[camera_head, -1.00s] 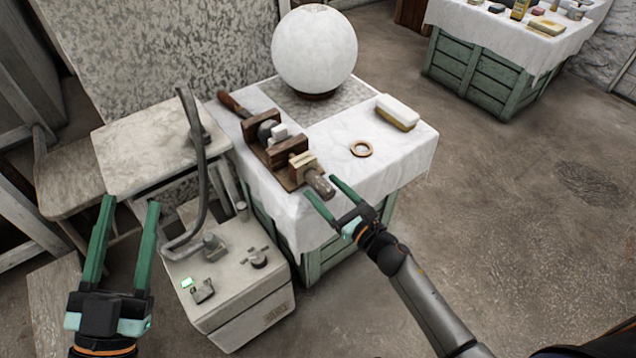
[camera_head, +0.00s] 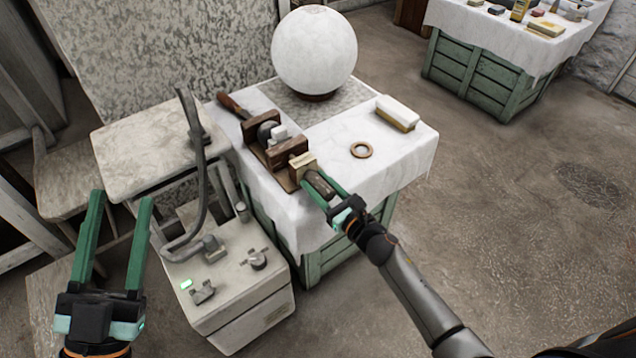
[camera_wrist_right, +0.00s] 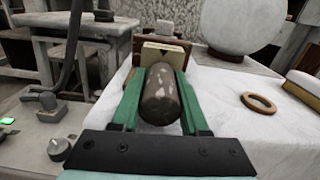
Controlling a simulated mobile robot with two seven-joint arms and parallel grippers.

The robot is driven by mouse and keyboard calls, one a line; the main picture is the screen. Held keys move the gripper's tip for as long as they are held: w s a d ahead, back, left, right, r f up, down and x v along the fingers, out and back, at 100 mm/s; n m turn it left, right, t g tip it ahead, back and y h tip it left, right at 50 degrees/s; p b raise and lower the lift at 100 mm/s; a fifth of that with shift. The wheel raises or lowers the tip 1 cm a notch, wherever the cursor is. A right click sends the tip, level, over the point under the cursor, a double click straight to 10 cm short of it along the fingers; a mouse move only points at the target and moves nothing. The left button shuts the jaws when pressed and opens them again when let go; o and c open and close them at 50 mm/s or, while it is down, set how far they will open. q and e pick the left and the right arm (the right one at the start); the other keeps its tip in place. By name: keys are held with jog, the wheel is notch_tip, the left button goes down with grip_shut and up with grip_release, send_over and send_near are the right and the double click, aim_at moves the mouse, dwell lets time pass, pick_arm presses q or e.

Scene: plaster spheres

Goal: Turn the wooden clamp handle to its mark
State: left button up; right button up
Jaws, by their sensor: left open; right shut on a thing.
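The wooden clamp (camera_head: 287,152) lies on the white-covered table, with a grey rounded piece and a white block between its wooden jaws. Its handle (camera_head: 320,186) is a dark, worn cylinder at the near end; it also shows in the right wrist view (camera_wrist_right: 160,95). My right gripper (camera_head: 322,188) is shut on the handle, one green finger on each side. In the right wrist view a pale wooden block (camera_wrist_right: 162,53) with a dark notch stands just behind the handle. My left gripper (camera_head: 115,232) is open and empty at the lower left, away from the clamp.
A large white sphere (camera_head: 314,50) stands behind the clamp. A wooden ring (camera_head: 361,150) and a white-topped brush or block (camera_head: 397,113) lie to the right on the cloth. A grey machine (camera_head: 232,290) with a curved hose (camera_head: 198,150) stands between my grippers.

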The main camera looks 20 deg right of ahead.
jog(key=c, duration=0.4)
pick_arm(q)
jog(key=shift+w+f, duration=0.1)
jog(key=shift+f, duration=0.1)
pick_arm(e)
grip_shut()
pick_arm(q)
jog(key=shift+f, duration=0.1)
